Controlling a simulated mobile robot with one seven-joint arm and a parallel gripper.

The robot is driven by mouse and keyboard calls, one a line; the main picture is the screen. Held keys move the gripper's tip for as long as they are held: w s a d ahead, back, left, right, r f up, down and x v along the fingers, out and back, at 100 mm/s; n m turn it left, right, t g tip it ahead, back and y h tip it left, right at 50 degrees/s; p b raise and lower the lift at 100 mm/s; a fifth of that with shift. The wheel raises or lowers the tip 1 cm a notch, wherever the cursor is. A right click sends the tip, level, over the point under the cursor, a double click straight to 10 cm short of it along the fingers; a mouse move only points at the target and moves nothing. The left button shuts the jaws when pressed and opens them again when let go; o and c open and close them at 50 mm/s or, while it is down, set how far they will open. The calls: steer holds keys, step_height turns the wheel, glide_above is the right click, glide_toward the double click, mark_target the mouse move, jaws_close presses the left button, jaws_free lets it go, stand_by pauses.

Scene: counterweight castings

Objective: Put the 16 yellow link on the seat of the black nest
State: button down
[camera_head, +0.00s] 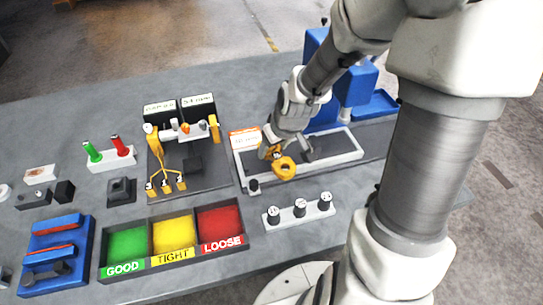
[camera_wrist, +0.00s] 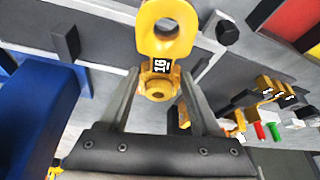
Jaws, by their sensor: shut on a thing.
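The yellow link marked 16 (camera_head: 285,177) is in my gripper (camera_head: 284,154), above the white-edged grey tray at the right of the table. In the wrist view the link (camera_wrist: 149,43) shows its large ring end pointing away from my gripper (camera_wrist: 158,84). The label 16 and a smaller round end lie between the fingers, which are shut on it. A dark stepped block (camera_head: 121,190) stands left of the middle of the table and may be the black nest; its seat is too small to make out. I cannot tell it surely from the dark block (camera_head: 193,164) on the board.
The white-edged tray (camera_head: 343,158) lies below my gripper. A white rack with several dark-topped pegs (camera_head: 299,210) stands in front. GOOD, TIGHT and LOOSE bins (camera_head: 174,238) are front left. A board with yellow posts (camera_head: 214,129) stands between. Blue machinery (camera_head: 358,85) is behind my arm.

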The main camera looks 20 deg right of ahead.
mark_target(275, 163)
steer(key=shift+s+d+r+n+y+p, duration=0.2)
steer(key=shift+s+r+n+y, duration=0.1)
steer(key=shift+s+n, duration=0.4)
steer(key=shift+s+d+r+n+y+p, duration=0.25)
steer(key=shift+s+n, duration=0.25)
steer(key=shift+n, duration=0.4)
steer(key=s+n, duration=0.1)
steer(key=s+r+n+g+y, duration=0.1)
steer(key=n, duration=0.1)
steer(key=shift+r+p, duration=0.2)
steer(key=shift+p, duration=0.15)
steer(key=s+a+r+n+g+y+p, duration=0.1)
steer(key=s+a+r+n+g+p, duration=0.25)
steer(key=n, duration=0.55)
steer(key=w+f+b, duration=0.1)
steer(key=w, duration=0.2)
steer(key=w+d+f+b, duration=0.1)
steer(key=w+f, duration=0.1)
steer(key=w, duration=0.2)
steer(key=w+f+b, duration=0.1)
steer(key=w+f, duration=0.1)
steer(key=w, duration=0.1)
steer(key=shift+w+d+f+b, duration=0.15)
steer(key=shift+w+f+b, duration=0.1)
steer(key=shift+w+b, duration=0.15)
steer(key=shift+f, duration=2.05)
steer(key=shift+f, duration=0.15)
steer(key=shift+c, duration=0.4)
jaws_free()
